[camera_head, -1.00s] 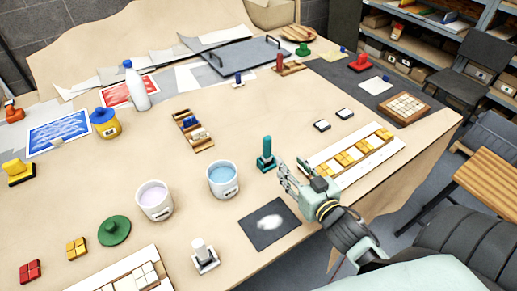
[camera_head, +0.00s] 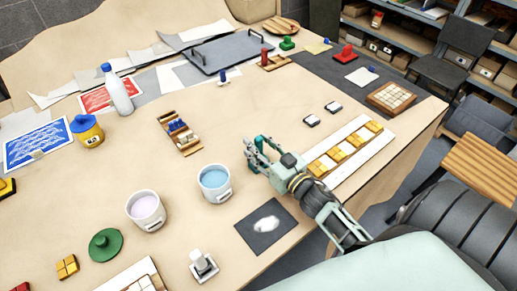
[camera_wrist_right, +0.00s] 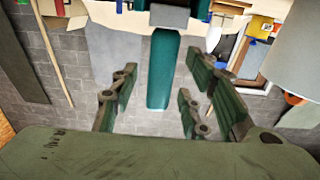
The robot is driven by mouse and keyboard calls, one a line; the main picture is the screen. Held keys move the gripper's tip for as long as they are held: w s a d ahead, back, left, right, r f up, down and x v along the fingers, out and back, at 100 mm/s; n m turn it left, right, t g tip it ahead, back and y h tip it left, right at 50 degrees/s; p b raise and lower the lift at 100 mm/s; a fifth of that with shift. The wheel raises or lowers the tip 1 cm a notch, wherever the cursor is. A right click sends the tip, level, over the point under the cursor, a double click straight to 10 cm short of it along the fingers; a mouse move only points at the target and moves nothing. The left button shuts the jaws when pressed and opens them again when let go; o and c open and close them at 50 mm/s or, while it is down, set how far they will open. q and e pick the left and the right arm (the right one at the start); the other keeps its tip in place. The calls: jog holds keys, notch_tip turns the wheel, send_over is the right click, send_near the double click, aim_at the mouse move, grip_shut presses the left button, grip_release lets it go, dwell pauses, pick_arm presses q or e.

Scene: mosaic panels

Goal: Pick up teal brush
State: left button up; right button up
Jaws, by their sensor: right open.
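The teal brush (camera_head: 260,139) stands upright on the table in the head view, partly hidden by my right gripper. My right gripper (camera_head: 253,153) is open at the brush, with its fingers around or just beside the handle. In the right wrist view, the teal handle (camera_wrist_right: 162,70) shows between the spread fingers of the right gripper (camera_wrist_right: 160,92), with a visible gap on both sides. My left gripper is not in view.
A pail of blue liquid (camera_head: 214,183) stands left of the gripper, and a pale lilac one (camera_head: 146,210) is further left. A white panel with yellow tiles (camera_head: 345,150) lies right of the gripper. A dark mat (camera_head: 252,238) lies in front.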

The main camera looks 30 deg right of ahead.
jog(key=shift+w+f, duration=0.1)
jog(key=shift+w, duration=0.1)
jog(key=c, duration=0.7)
grip_shut()
